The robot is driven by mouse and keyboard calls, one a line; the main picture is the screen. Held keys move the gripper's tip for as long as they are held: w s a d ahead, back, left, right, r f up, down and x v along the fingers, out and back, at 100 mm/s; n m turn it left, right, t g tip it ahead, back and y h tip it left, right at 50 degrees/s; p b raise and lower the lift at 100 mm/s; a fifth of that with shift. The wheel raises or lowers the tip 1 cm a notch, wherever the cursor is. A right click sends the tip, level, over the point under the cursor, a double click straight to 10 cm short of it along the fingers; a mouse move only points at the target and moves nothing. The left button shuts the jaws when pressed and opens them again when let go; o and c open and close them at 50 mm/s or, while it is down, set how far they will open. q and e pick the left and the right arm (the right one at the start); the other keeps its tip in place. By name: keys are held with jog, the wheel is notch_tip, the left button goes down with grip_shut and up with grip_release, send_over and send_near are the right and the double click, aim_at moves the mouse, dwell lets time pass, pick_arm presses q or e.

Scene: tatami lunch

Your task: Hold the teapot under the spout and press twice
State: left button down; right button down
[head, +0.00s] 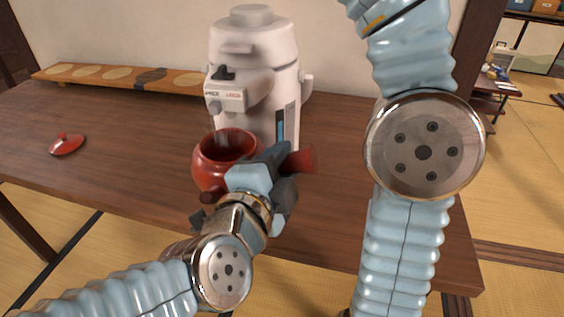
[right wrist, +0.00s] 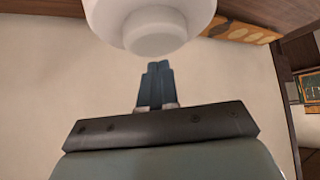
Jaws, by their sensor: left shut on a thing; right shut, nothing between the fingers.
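The round red teapot (head: 208,168) is open at the top and sits beneath the spout (head: 221,133) of the white hot-water dispenser (head: 258,65). My left gripper (head: 268,166) is shut on the teapot's side handle (head: 301,160) and hides part of the pot. In the right wrist view, my right gripper (right wrist: 158,70) is shut and empty. Its dark fingertips point at the dispenser's round white top knob (right wrist: 155,32), with a small gap in the picture. The right fingers do not show in the head view. I cannot see water inside the pot.
A red lid (head: 67,144) lies on the wooden table (head: 115,165) at the left. A long wooden board with round inlays (head: 120,77) lies along the wall. The table is clear between the lid and the teapot. My right arm covers the table's right part.

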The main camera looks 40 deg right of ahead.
pick_arm(q)
jog(key=shift+p+v, duration=0.4)
jog(key=shift+v, duration=0.7)
jog(key=s+a, duration=0.7)
jog(key=shift+s+a, duration=0.2)
jog(key=shift+s, duration=0.2)
jog(key=shift+f, duration=0.1)
dwell(0.7)
